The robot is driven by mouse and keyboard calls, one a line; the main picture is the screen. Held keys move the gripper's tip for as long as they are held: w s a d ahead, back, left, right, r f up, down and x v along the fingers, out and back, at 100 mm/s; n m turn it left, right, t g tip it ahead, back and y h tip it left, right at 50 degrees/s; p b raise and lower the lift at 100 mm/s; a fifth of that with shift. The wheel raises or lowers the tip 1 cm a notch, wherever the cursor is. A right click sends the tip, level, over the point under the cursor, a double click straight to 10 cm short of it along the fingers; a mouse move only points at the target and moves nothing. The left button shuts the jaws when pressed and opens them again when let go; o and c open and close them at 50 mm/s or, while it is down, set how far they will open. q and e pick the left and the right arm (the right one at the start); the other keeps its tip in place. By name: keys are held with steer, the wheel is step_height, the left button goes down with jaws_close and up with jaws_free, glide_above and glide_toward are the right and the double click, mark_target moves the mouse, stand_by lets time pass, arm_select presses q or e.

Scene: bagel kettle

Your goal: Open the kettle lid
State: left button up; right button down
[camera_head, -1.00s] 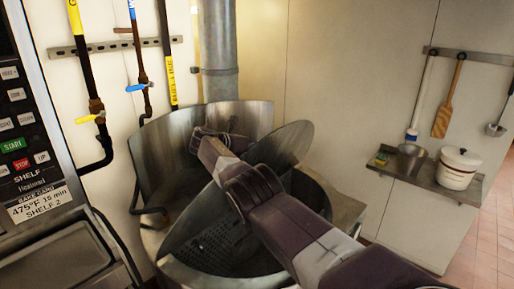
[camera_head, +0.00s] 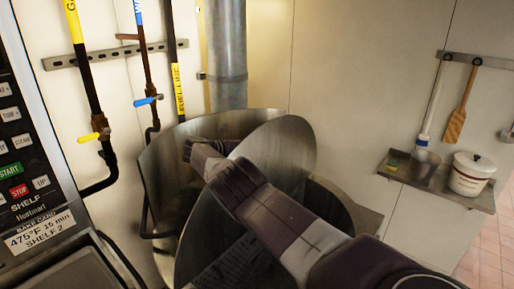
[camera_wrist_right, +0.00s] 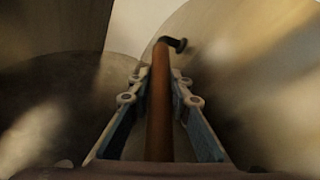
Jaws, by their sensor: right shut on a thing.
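The steel kettle (camera_head: 165,190) stands in the middle of the head view, with a tall curved guard behind it. Its round lid (camera_head: 290,150) is tilted up steeply, and part of the perforated inside (camera_head: 228,268) shows below. My right arm reaches across the kettle from the lower right and hides part of the lid and the opening. In the right wrist view, my right gripper (camera_wrist_right: 160,88) has its two fingers around a brown rod-like handle (camera_wrist_right: 159,110) with a dark end, beside the metal surface (camera_wrist_right: 265,75). My left gripper is out of view.
An oven control panel (camera_head: 20,175) stands close at the left. Pipes with yellow (camera_head: 93,137) and blue (camera_head: 146,101) valve levers run down the wall. A wall shelf (camera_head: 425,178) with a white bucket (camera_head: 470,174) is at the right.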

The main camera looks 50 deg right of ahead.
steer(key=shift+w+f, duration=0.1)
steer(key=shift+f, duration=0.05)
steer(key=c, duration=2.1)
jaws_free()
steer(key=shift+o, duration=0.3)
steer(key=shift+w, duration=0.1)
steer(key=shift+d, duration=0.1)
